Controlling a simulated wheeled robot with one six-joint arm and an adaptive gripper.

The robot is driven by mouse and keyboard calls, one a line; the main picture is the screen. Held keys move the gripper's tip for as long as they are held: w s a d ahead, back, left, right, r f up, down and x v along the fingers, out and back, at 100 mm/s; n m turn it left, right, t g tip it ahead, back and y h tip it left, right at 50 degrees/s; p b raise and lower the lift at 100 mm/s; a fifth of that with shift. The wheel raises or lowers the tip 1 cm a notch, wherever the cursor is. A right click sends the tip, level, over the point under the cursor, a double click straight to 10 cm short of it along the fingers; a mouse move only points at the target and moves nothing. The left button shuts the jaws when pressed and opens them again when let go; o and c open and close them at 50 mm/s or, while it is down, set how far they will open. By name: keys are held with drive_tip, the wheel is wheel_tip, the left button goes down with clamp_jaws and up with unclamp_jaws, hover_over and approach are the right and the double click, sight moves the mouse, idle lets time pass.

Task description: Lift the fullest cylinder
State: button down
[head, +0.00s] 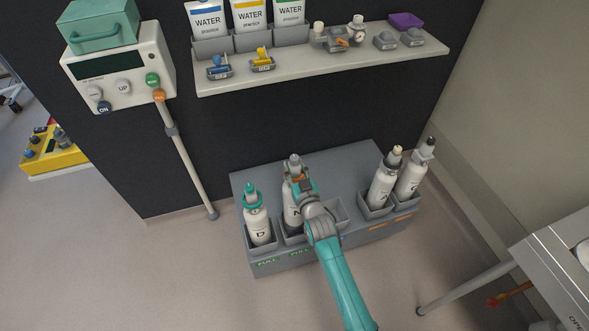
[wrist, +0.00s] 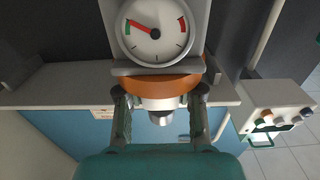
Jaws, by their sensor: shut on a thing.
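My gripper (head: 301,187) is shut around the upper part of a white cylinder (head: 292,214) with a grey top, second from the left in the grey rack (head: 318,244). I cannot tell whether its base is clear of its slot. In the wrist view, a round gauge (wrist: 155,35) with a reddish needle pointing up-left, by a green mark, stands above an orange collar (wrist: 157,85) between my fingers (wrist: 158,118). A white cylinder (head: 257,222) with a teal top stands at the left. Two more, a cream-topped cylinder (head: 383,182) and a dark-topped cylinder (head: 412,176), stand at the right.
A slot right of my gripper looks empty. A shelf (head: 330,63) with water packs and small items is behind. A grey pole (head: 186,165) below a control box (head: 120,72) stands left. A metal-legged table (head: 560,262) is at right.

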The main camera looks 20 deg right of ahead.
drive_tip(key=shift+r, duration=1.15)
